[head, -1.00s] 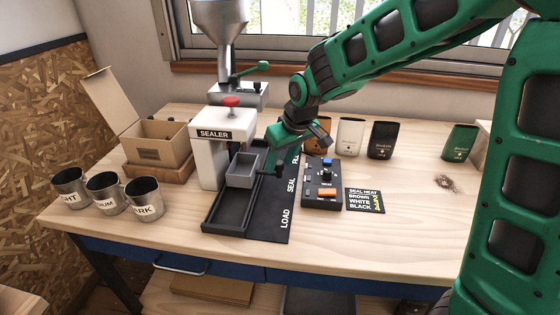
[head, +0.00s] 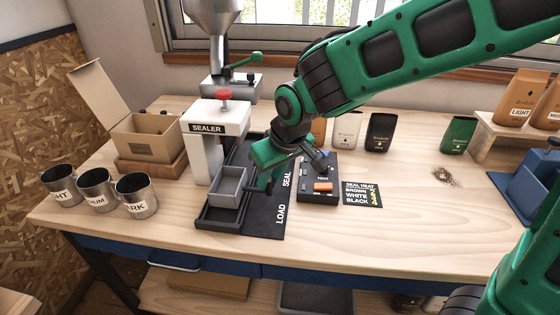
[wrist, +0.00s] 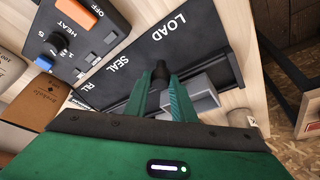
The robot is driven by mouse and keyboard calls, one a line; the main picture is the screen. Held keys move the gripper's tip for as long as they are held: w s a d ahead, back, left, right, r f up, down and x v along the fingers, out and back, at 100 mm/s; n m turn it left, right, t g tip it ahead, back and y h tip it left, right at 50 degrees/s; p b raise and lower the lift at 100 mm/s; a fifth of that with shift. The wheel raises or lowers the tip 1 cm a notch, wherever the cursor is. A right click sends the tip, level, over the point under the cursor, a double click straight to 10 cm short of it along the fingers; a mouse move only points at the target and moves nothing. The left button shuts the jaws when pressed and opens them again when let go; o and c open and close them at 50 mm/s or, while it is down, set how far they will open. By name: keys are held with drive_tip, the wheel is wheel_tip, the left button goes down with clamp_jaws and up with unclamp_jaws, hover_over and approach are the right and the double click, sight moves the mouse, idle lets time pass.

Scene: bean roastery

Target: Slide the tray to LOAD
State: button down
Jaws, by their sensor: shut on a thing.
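The small grey open-topped tray (head: 228,186) sits in the dark rail (head: 218,222), just in front of the white sealer (head: 205,140). It stands between the SEAL (head: 287,179) and LOAD (head: 281,213) labels, with bare rail still showing at the LOAD end. My gripper (head: 266,184) is at the tray's right side, shut on its dark handle. In the wrist view my gripper's fingers (wrist: 168,98) close around the dark handle knob (wrist: 160,72), and the tray (wrist: 205,92) is partly hidden behind them.
A control box (head: 320,192) with an orange button stands close to the right of the rail. Several metal cups (head: 137,195) stand to the left, and a cardboard box (head: 150,140) behind them. Several bags (head: 381,133) stand at the back. The table front right is clear.

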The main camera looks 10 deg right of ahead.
drive_tip(key=shift+s+a, duration=0.25)
drive_tip(key=shift+s, duration=0.75)
drive_tip(key=shift+s+a, duration=0.2)
drive_tip(key=shift+s, duration=0.75)
drive_tip(key=c, duration=1.5)
unclamp_jaws()
drive_tip(key=shift+s, duration=0.15)
drive_tip(key=shift+r, duration=0.1)
drive_tip(key=shift+r, duration=0.3)
drive_tip(key=v, duration=1)
drive_tip(key=shift+d, duration=0.1)
drive_tip(key=shift+d, duration=0.1)
